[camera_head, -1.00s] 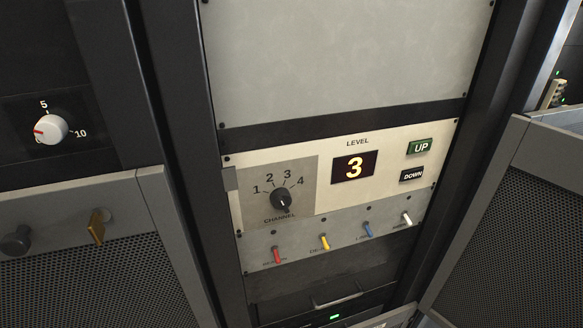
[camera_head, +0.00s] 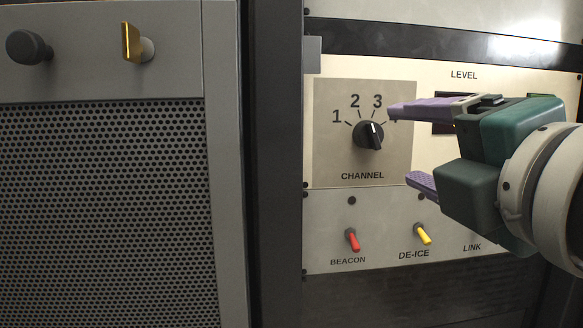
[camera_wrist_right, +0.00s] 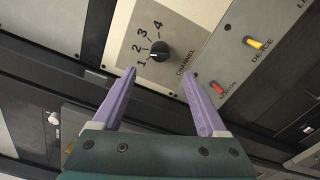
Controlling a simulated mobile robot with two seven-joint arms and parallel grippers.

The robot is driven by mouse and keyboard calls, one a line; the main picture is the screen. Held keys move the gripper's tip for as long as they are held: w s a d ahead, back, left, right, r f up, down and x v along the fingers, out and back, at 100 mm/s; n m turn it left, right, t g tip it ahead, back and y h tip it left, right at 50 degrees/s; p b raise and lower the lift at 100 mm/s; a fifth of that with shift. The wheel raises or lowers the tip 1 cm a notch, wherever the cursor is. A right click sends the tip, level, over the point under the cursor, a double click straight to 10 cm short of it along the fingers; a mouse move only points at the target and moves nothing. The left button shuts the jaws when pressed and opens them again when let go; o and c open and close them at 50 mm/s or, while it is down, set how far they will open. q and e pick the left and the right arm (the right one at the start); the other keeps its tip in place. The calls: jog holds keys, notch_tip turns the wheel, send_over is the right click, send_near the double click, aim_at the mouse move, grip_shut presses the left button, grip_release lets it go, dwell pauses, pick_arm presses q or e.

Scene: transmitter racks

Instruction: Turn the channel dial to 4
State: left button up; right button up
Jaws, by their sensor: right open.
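The channel dial (camera_head: 368,134) is a black knob on a grey plate, with 1 to 4 printed around it. A pale mark shows on its upper part in the head view; I cannot tell which number it indicates. The dial also shows in the wrist view (camera_wrist_right: 160,51), beyond and between the fingertips. My right gripper (camera_head: 400,144) is open and empty, with purple fingers just right of the dial in the head view and apart from it. Its upper finger mostly covers the 4. The wrist view shows both fingers (camera_wrist_right: 159,72). My left gripper is not in view.
Red BEACON (camera_head: 352,240) and yellow DE-ICE (camera_head: 423,234) switches stick out below the dial. The right gripper hides much of the level display (camera_head: 443,128).

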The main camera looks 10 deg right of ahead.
aim_at(375, 137)
jog(key=w+p, duration=0.1)
jog(key=w, duration=0.8)
jog(key=shift+w+a, duration=0.1)
jog(key=shift+w, duration=0.15)
jog(key=shift+c, duration=0.2)
grip_shut()
